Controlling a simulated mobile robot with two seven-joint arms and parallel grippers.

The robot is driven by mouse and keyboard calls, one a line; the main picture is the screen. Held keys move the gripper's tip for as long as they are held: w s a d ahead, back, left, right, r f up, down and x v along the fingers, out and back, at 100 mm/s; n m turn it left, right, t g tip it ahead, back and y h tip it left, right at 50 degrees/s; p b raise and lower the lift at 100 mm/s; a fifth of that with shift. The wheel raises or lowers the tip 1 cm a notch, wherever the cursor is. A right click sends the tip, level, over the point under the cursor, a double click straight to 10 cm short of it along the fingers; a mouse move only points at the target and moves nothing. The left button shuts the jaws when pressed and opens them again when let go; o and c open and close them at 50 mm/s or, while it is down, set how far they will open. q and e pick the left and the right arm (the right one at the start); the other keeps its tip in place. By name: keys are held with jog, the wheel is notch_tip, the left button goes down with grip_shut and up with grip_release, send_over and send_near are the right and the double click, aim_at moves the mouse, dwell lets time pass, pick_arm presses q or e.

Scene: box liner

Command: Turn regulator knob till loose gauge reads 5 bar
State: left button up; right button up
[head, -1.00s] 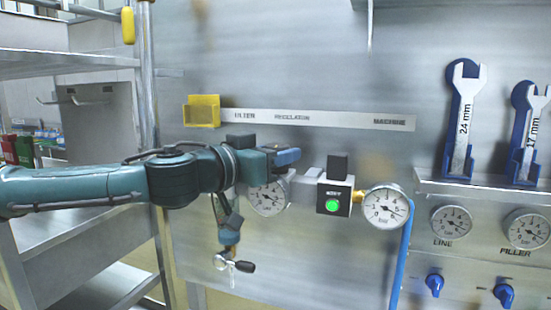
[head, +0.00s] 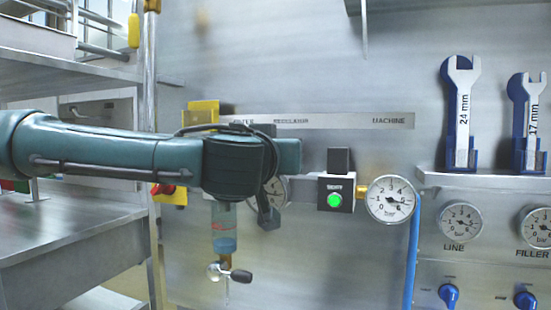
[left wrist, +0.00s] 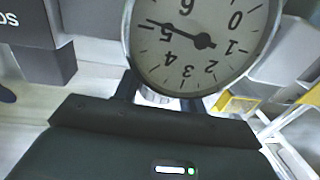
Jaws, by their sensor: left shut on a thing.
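My left arm reaches in from the left in the head view and covers most of the regulator and its knob. My left gripper (left wrist: 158,97) is shut, apparently on the knob, a pale round part mostly hidden between its fingers in the left wrist view. Just beyond it a round gauge (left wrist: 200,40) shows upside down, its needle slightly past 5 towards 6. In the head view a gauge (head: 281,190) peeks out beside my arm. Another gauge (head: 390,199) stands farther right on a brass fitting, its needle pointing right, around 5. I cannot tell which is the loose gauge. My right gripper is out of view.
A black block with a lit green button (head: 335,199) sits left of the right gauge, and a blue hose (head: 412,255) hangs beside it. A clear filter bowl (head: 223,228) hangs below my arm. Wrenches (head: 463,115) and panel gauges (head: 462,222) are at right; shelving (head: 75,240) at left.

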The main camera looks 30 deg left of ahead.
pick_arm(q)
jog(key=shift+f, duration=0.1)
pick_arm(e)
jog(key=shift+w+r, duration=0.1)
pick_arm(q)
jog(key=o, duration=1)
jog(key=shift+s+d, duration=0.1)
jog(key=shift+s, duration=0.15)
jog(key=b+v, duration=0.3)
jog(key=v, duration=0.9)
jog(key=shift+s+d, duration=0.1)
jog(key=shift+s, duration=0.25)
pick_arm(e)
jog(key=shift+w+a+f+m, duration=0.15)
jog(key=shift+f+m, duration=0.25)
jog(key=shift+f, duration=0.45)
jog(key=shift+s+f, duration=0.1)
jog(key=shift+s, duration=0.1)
